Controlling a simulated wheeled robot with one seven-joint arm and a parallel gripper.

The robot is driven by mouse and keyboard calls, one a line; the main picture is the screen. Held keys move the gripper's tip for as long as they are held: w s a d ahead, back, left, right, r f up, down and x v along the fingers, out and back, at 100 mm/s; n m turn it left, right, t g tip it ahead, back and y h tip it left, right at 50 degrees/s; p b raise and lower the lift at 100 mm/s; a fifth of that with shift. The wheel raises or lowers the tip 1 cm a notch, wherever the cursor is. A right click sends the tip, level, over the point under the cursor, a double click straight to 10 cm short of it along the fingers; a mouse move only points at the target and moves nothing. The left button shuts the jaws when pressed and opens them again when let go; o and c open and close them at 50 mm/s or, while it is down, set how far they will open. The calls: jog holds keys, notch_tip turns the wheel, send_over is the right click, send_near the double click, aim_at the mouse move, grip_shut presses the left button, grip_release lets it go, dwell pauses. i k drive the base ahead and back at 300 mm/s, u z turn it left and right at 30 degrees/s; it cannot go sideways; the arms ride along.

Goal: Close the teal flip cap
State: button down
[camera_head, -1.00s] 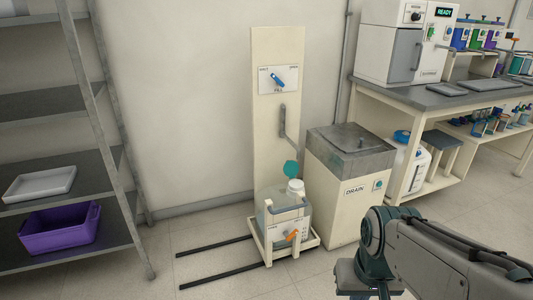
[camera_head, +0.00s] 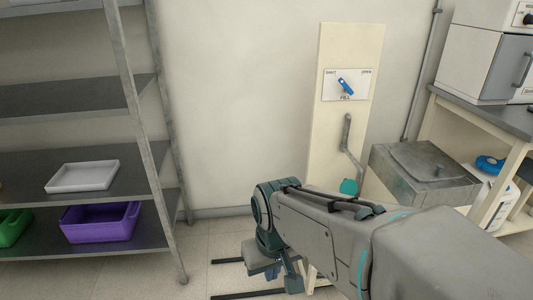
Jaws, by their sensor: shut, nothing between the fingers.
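The teal flip cap (camera_head: 349,187) shows as a small round disc just above my forearm, in front of the pale upright panel (camera_head: 345,60). It stands raised. Its hinge and the container below it are hidden behind my arm. My gripper (camera_head: 271,271) hangs under the end of my arm, low and left of the cap, apart from it. It is shut and empty, and small and partly hidden in this view.
The panel carries a blue FILL lever (camera_head: 346,86) and a grey crank arm (camera_head: 348,140). A grey-lidded drain box (camera_head: 425,172) stands to the right. A metal shelf (camera_head: 90,160) with a white tray (camera_head: 83,176) and a purple bin (camera_head: 101,222) is at left. Dark floor rails (camera_head: 240,261) run below.

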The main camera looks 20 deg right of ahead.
aim_at(349, 188)
jog(key=z, duration=0.25)
jog(key=i, duration=1)
jog(key=z, duration=0.95)
jog(key=i, duration=0.35)
jog(key=z, duration=0.35)
